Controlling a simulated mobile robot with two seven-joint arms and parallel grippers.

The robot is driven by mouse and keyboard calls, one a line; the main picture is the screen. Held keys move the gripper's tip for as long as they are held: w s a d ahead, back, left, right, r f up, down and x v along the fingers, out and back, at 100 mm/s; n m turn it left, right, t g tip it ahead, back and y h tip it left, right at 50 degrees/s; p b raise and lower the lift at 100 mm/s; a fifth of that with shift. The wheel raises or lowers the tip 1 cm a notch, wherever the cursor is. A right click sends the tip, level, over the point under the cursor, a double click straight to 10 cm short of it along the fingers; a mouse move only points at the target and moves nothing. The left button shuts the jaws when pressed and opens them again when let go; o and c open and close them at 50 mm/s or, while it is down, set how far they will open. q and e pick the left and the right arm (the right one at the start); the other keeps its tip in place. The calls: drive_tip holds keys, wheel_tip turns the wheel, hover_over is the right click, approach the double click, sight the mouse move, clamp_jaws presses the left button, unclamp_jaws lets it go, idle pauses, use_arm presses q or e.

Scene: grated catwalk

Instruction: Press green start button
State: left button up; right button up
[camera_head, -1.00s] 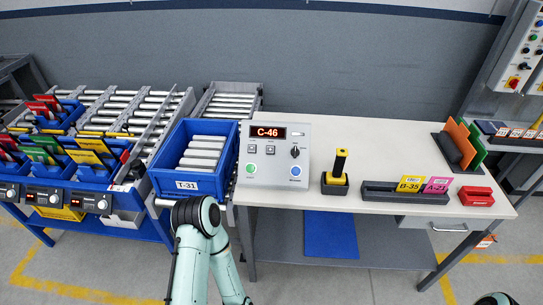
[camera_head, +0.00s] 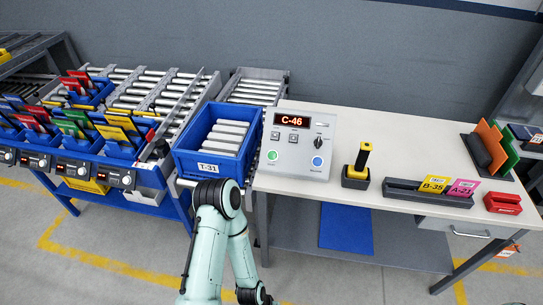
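The grey control panel (camera_head: 299,146) stands on the left end of the white table. Its round green button (camera_head: 272,155) is at the lower left of the panel face and is uncovered. A round blue button (camera_head: 317,161) is at the lower right. A red display (camera_head: 292,120) reads C-46, with two small square buttons and a black knob below it. My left arm rises from the bottom, bends at a dark joint and folds back down, below and left of the panel. Neither gripper's fingertips show, and nothing touches the panel.
A blue tote (camera_head: 184,163) labelled T-31 sits on rollers just left of the panel. A black and yellow handheld tool in its holder (camera_head: 355,178) stands right of it. A dark card rack (camera_head: 400,188) and a red block (camera_head: 503,203) are farther right. The middle of the white tabletop (camera_head: 410,145) is clear.

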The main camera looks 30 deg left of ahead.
use_arm(q)
clamp_jaws()
idle(1.4)
